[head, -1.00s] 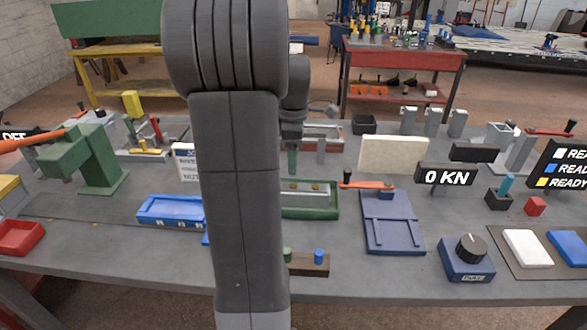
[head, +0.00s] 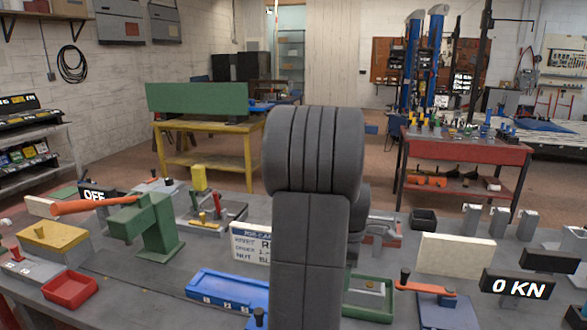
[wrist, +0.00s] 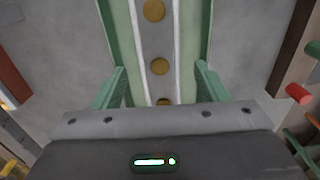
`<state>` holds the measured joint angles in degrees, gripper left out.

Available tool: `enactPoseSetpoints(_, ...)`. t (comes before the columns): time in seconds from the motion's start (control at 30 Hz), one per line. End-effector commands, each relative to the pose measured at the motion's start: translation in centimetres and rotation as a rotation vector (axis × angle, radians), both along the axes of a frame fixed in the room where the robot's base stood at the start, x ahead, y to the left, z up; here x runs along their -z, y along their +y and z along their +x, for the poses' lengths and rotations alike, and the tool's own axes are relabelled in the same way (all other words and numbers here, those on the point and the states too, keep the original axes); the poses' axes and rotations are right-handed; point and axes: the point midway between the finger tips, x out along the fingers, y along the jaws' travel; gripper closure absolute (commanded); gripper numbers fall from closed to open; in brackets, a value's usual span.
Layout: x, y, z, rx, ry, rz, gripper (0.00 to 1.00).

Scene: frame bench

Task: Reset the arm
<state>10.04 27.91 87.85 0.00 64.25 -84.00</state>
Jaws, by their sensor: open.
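My gripper (wrist: 160,84) is open in the wrist view, with its two green fingers apart and nothing held between them. It points down at a green tray (wrist: 199,35) that holds a grey strip (wrist: 153,38) with round brass-coloured spots along it. The strip lies between the fingers in the picture; I cannot tell the height above it. In the head view my arm stands upright in the middle and hides the gripper. Part of the green tray (head: 383,316) shows to the right of my arm.
A blue tray (head: 212,287) lies left of my arm, and a green lever press (head: 158,228) with an orange handle stands farther left. A cream block (head: 457,257) and a "0 KN" display (head: 517,284) stand right. A red bin (head: 70,289) sits at the front left.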

Motion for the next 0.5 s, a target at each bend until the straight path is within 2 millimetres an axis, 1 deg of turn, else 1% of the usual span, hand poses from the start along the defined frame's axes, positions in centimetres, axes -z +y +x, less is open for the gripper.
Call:
enactPoseSetpoints(0.03, 1.2, 0.0, -0.1, 0.000, 0.005, 0.000, 0.33)
enactPoseSetpoints(0.1, 2.6, 0.0, -0.1, 0.000, 0.005, 0.001, 0.33)
enactPoseSetpoints(0.2, 4.5, 0.0, -0.1, 0.000, 0.004, 0.001, 0.33)
enactPoseSetpoints(0.23, 4.8, 0.0, -0.1, 0.000, 0.002, 0.001, 0.33)
enactPoseSetpoints(0.27, 3.6, 0.0, 0.1, 0.000, -0.005, -0.001, 0.33)
enactPoseSetpoints(0.3, 2.9, 0.0, 0.1, 0.000, -0.006, -0.002, 0.33)
enactPoseSetpoints(0.5, 1.0, 0.0, 0.1, 0.000, -0.003, -0.001, 0.33)
